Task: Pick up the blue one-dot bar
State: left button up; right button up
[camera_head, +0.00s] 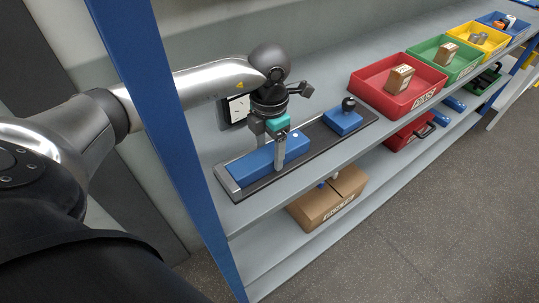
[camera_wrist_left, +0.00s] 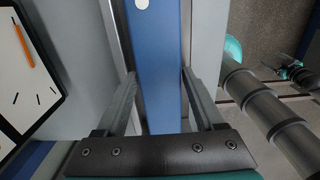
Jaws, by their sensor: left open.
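The blue bar (camera_head: 265,160) lies lengthwise in a dark tray (camera_head: 312,133) on the upper shelf. One white dot shows near its right end, and also at the top of the left wrist view, on the bar (camera_wrist_left: 160,60). My left gripper (camera_head: 268,152) is over the bar, pointing down, with its fingers open on either side of it. In the left wrist view the fingers (camera_wrist_left: 158,75) straddle the bar; I cannot tell whether they touch it.
A blue block with a black knob (camera_head: 343,121) stands at the tray's right end. Red (camera_head: 385,101), green and yellow bins stand farther right. A blue upright post (camera_head: 172,128) is left.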

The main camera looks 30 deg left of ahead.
pick_arm(q)
jog(key=shift+f, duration=0.35)
jog(key=shift+c, duration=0.3)
jog(key=shift+r, duration=0.1)
grip_shut()
